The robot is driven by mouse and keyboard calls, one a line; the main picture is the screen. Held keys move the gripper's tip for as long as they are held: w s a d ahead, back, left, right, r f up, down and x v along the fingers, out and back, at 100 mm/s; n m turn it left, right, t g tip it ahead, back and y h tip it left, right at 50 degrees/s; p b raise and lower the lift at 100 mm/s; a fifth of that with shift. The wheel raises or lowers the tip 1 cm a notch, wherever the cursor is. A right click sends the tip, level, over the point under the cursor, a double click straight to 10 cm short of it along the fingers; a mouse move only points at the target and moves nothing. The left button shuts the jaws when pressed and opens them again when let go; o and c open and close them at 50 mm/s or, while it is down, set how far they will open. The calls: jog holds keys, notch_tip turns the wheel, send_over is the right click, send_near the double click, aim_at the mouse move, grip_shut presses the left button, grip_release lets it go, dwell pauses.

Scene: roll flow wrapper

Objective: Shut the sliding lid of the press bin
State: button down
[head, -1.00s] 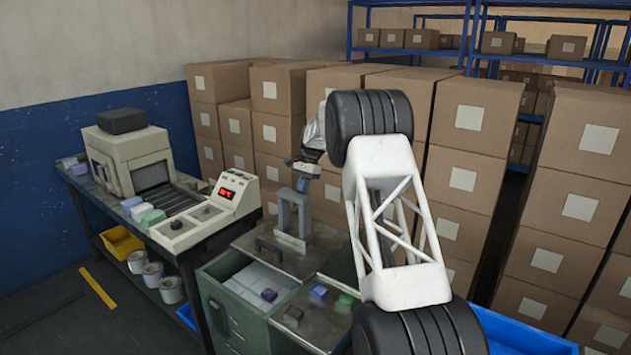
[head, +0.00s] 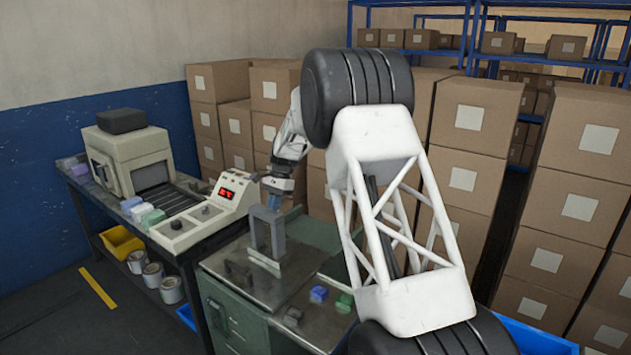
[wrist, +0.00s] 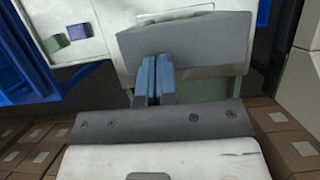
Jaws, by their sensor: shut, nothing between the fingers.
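The press bin is a green cabinet (head: 232,318) with a grey metal lid (head: 236,274) on top. The lid lies over the bin's opening, and no gap shows from here; the inside is hidden. An upright grey arch handle (head: 277,236) stands on the lid; its top bar (wrist: 190,36) shows in the wrist view. My gripper (head: 274,190) is at the far side of the handle's top. In the wrist view, its blue fingers (wrist: 155,82) are shut together with nothing between them, right against or very near the bar. I cannot tell whether they touch.
A wrapping machine with a control panel (head: 205,219) stands on the bench to the left. Stacked cartons (head: 465,167) stand close behind and to the right.

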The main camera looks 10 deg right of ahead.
jog(key=shift+s+a, duration=0.3)
jog(key=shift+w+d, duration=0.1)
dwell(0.3)
jog(key=shift+w+d, duration=0.35)
jog(key=w+d+f+v, duration=0.1)
jog(key=v, duration=1)
jog(key=shift+w+d, duration=0.25)
jog(key=shift+d, duration=0.05)
jog(key=w+d+f, duration=0.3)
jog(key=d+f, duration=1.5)
jog(key=f, duration=0.2)
jog(key=shift+d+f, duration=0.15)
jog(key=shift+f, duration=0.1)
